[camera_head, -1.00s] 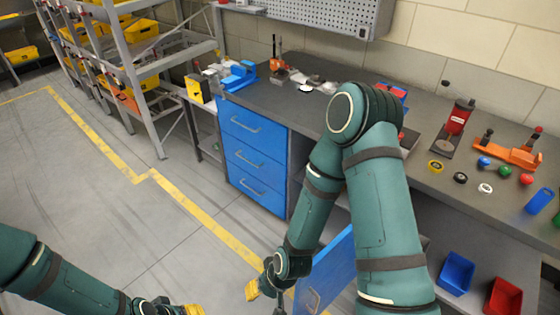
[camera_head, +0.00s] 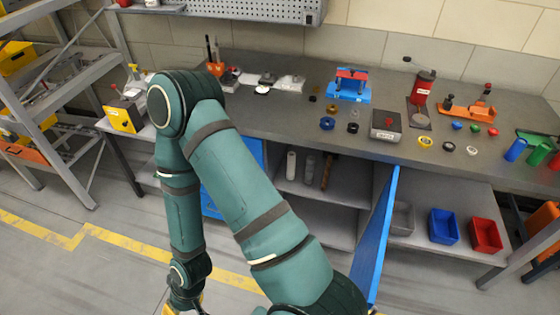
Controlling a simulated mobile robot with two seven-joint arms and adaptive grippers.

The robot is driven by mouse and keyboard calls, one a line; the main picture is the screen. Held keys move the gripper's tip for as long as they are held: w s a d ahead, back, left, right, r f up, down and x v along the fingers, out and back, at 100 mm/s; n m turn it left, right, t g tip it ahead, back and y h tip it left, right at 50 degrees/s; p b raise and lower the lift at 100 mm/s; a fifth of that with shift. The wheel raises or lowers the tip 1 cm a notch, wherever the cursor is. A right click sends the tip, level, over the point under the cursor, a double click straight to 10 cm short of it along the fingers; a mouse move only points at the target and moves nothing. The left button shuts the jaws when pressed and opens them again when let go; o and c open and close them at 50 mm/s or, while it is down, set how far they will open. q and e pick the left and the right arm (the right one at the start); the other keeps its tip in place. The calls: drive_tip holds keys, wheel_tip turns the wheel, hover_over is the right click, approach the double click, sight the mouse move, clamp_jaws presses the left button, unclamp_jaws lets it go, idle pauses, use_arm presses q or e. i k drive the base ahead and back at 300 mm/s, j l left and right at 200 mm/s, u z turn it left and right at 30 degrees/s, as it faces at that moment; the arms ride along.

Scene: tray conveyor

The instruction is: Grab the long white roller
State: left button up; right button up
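The long white roller (camera_head: 291,164) stands upright inside the open cabinet under the workbench, at the left end of a short row. A grey roller (camera_head: 309,168) and a brown roller (camera_head: 327,171) stand to its right. My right arm crosses the middle of the view, and my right gripper (camera_head: 184,309) is at the bottom edge, low and to the left of the roller, apart from it. Only yellow bits of that gripper show, so its opening cannot be told. My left gripper is out of view.
A blue cabinet door (camera_head: 383,235) stands open to the right of the compartment. Blue (camera_head: 443,226) and red (camera_head: 485,235) bins sit on a low shelf farther right. The workbench top (camera_head: 290,115) above holds tools and small parts. A grey rack (camera_head: 60,95) is at left.

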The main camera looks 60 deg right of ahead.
sight(292, 156)
drive_tip(key=i+z, duration=0.25)
drive_tip(key=z, duration=0.2)
drive_tip(key=i+z, duration=0.25)
drive_tip(key=z, duration=0.2)
drive_tip(key=i+j+z, duration=0.15)
drive_tip(key=z, duration=0.35)
drive_tip(key=i+j+z, duration=0.1)
drive_tip(key=z, duration=0.35)
drive_tip(key=i+j+z, duration=0.15)
drive_tip(key=z, duration=0.35)
drive_tip(key=i+j+z, duration=0.2)
drive_tip(key=z, duration=0.25)
drive_tip(key=i+j+z, duration=0.15)
drive_tip(key=z, duration=0.2)
drive_tip(key=i+j+z, duration=0.1)
drive_tip(key=j+z, duration=0.25)
drive_tip(key=i+j+z, duration=0.1)
drive_tip(key=z, duration=0.3)
drive_tip(key=j+z, duration=0.25)
drive_tip(key=j, duration=0.2)
